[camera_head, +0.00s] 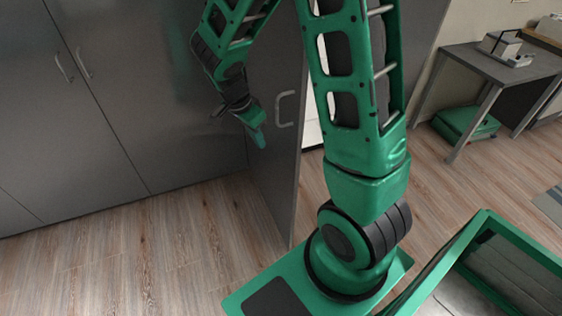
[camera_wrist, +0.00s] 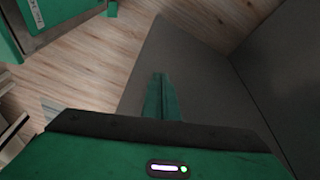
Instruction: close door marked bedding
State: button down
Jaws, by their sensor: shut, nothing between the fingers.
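A dark grey cabinet door (camera_head: 273,185) stands swung out from the cabinet front, with a pale bar handle (camera_head: 285,108) near its free edge. No bedding label can be read on it. My gripper (camera_head: 258,138) is shut and empty, on the handle side of this door, left of the handle. I cannot tell whether it touches the panel. In the wrist view, my green fingertips (camera_wrist: 160,97) lie together in front of a grey panel (camera_wrist: 190,70), which appears to be the door. My arm hides much of the cabinet opening to the door's right.
Shut grey cabinet doors (camera_head: 95,120) with handles fill the left. The wooden floor (camera_head: 150,245) before them is clear. At right are a grey desk (camera_head: 480,62) with a small white object (camera_head: 500,45) and a green case (camera_head: 466,122) beneath.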

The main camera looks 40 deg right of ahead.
jog(key=d+f+m, duration=0.2)
jog(key=d+f, duration=0.2)
jog(key=f, duration=0.2)
jog(key=s+d+f+m+g, duration=0.1)
jog(key=d+f+m, duration=0.1)
jog(key=d+f, duration=0.2)
notch_tip(320, 180, down, 4)
jog(key=shift+s+d+r+h, duration=0.15)
jog(key=shift+s+r+h, duration=0.1)
jog(key=shift+h, duration=0.15)
